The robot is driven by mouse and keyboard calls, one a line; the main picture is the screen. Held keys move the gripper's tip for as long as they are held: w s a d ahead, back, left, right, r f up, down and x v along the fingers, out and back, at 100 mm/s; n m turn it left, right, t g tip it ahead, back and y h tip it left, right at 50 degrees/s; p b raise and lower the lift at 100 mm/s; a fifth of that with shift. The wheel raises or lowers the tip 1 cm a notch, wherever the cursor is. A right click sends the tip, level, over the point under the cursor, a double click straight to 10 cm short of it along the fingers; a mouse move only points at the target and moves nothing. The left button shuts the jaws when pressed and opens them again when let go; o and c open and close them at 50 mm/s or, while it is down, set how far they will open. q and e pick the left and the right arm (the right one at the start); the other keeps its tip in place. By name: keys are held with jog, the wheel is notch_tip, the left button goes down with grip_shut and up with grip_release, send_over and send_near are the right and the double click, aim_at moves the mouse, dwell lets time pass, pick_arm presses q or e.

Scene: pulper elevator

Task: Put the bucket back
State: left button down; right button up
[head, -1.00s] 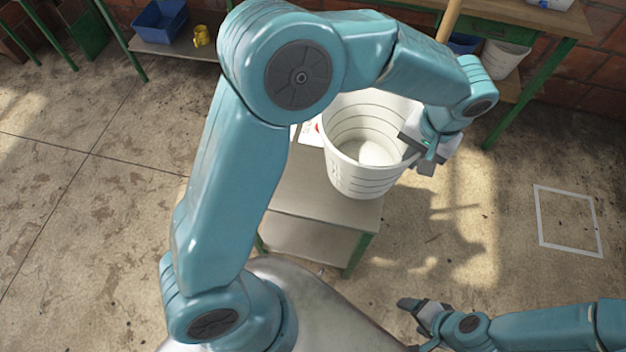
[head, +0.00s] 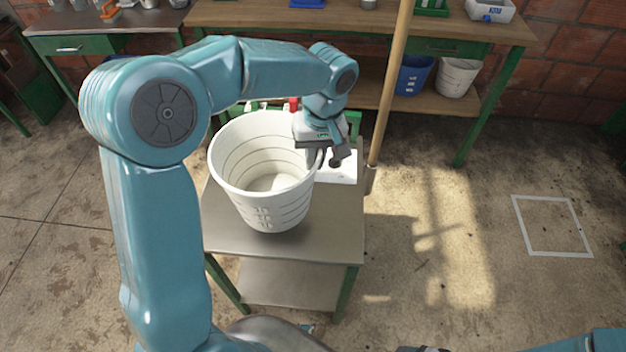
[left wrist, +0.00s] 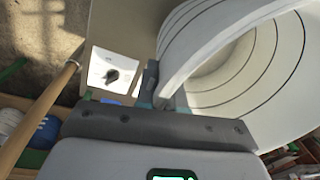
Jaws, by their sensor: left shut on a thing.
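A white bucket (head: 262,205) with dark ring lines is upright over the small metal table (head: 320,247). I cannot tell whether its base touches the tabletop. My left gripper (head: 325,155) is shut on the right side of the bucket's rim. In the left wrist view the bucket's wall (left wrist: 215,40) runs between the fingers of my left gripper (left wrist: 158,95). A pale patch shows on the bucket's inside bottom. My right gripper (head: 422,349) barely shows at the bottom edge, too cut off to read. A white taped square (head: 520,235) lies on the floor at the right.
A white box (head: 343,172) with a dark knob (left wrist: 112,75) sits on the table, partly hidden by my gripper. A wooden pole (head: 390,90) stands right beside the table. A workbench (head: 270,14) with a blue bucket (head: 413,77) and another white bucket (head: 457,78) below is behind. Floor at right is open.

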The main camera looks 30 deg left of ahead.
pick_arm(q)
notch_tip(320, 180, down, 7)
dwell(0.3)
jog(key=shift+r, duration=0.1)
jog(key=c, duration=1.3)
grip_release()
jog(key=shift+f, duration=0.2)
jog(key=shift+o, duration=0.2)
